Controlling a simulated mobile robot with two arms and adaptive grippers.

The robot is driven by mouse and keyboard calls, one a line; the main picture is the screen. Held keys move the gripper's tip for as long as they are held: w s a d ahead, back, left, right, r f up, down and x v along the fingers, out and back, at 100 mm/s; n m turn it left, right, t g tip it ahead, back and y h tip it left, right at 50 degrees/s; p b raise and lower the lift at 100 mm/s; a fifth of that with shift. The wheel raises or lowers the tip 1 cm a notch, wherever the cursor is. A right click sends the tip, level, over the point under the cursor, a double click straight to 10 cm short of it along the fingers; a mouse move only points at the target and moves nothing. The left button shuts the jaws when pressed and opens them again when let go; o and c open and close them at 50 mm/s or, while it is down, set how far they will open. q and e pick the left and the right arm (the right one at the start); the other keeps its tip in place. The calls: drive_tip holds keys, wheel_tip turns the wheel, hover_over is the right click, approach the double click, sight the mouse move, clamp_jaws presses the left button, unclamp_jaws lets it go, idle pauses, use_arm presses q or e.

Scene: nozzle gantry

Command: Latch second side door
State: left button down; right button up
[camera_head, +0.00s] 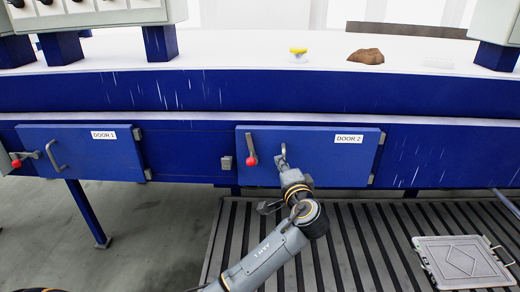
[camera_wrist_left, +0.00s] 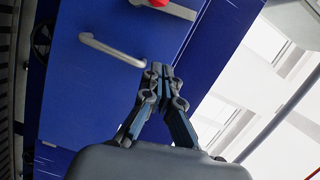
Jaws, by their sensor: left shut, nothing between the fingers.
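The door labelled DOOR 2 (camera_head: 330,165) is a blue panel that sits flat or nearly flat in the blue gantry wall. Its latch lever (camera_head: 250,142) hangs downward with a red knob (camera_head: 251,161) at the low end. A small grey catch (camera_head: 226,163) is left of the door edge. The door's metal handle (camera_head: 283,151) is right of the lever. My left gripper (camera_head: 282,172) is at the handle in the head view. In the left wrist view, my left gripper (camera_wrist_left: 159,70) is shut and empty beside the handle (camera_wrist_left: 108,49); the red knob (camera_wrist_left: 157,2) is at the top edge.
DOOR 1 (camera_head: 95,155) is at the left, with its lever turned sideways and a red knob (camera_head: 16,163). A slatted dark platform (camera_head: 345,245) lies below, with a grey plate (camera_head: 462,262) on it. A yellow-topped item (camera_head: 298,51) and brown lump (camera_head: 366,56) rest on the white top.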

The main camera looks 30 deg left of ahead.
use_arm(q)
drive_tip(key=shift+r, duration=0.3)
drive_tip(key=shift+a, duration=0.1)
drive_tip(key=p, duration=0.3)
approach(268, 139)
drive_tip(key=x, duration=0.6)
drive_tip(key=s+a, duration=0.1)
drive_tip(key=s+a+p, duration=0.1)
drive_tip(key=shift+a+f+p, duration=0.3)
drive_tip(key=shift+s+a, duration=0.15)
drive_tip(key=shift+a, duration=0.05)
drive_tip(key=shift+f, duration=0.1)
